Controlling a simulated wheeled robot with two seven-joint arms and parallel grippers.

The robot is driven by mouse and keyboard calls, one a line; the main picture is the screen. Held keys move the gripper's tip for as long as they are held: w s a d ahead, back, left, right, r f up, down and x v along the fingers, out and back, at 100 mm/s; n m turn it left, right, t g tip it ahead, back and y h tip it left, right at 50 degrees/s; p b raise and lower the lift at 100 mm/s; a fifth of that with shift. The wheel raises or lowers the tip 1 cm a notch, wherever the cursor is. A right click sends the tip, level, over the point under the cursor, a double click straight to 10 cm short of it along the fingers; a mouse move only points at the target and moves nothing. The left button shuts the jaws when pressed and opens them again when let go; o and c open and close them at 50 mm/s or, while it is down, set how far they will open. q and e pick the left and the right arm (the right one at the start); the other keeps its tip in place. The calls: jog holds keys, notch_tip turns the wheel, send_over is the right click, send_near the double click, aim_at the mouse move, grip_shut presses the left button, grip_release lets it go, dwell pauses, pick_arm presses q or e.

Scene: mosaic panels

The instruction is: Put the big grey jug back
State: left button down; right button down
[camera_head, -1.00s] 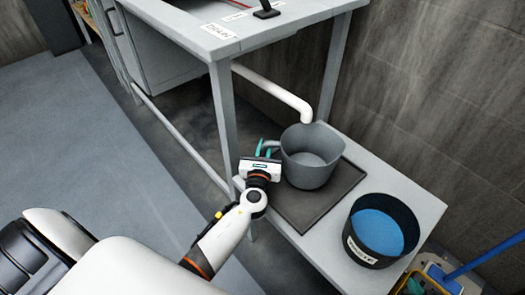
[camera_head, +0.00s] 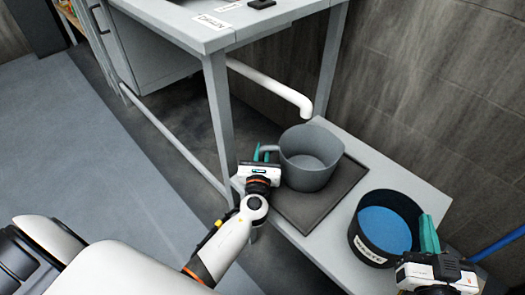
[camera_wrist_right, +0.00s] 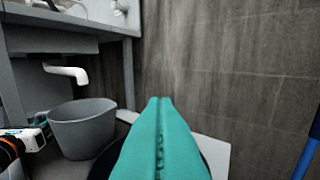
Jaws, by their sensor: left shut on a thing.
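The big grey jug (camera_head: 308,174) is upright and open-topped at the dark mat (camera_head: 303,212) on the low grey table; I cannot tell whether its base touches the mat. It looks empty. It also shows in the right wrist view (camera_wrist_right: 82,133). My left gripper (camera_head: 263,152) is shut on the jug's handle, on its left side. My right gripper (camera_head: 430,235) is at the lower right, over the right edge of the black bucket. Its teal fingers (camera_wrist_right: 160,140) are together with nothing seen between them.
A black bucket (camera_head: 368,252) with blue contents and a white label stands on the low table (camera_head: 395,178), right of the mat. A white pipe (camera_head: 270,86) ends above and behind the jug. A sink bench (camera_head: 215,75) stands behind; a tiled wall (camera_head: 430,100) is at right.

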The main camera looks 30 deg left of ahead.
pick_arm(q)
jog(key=c, duration=1.4)
grip_release()
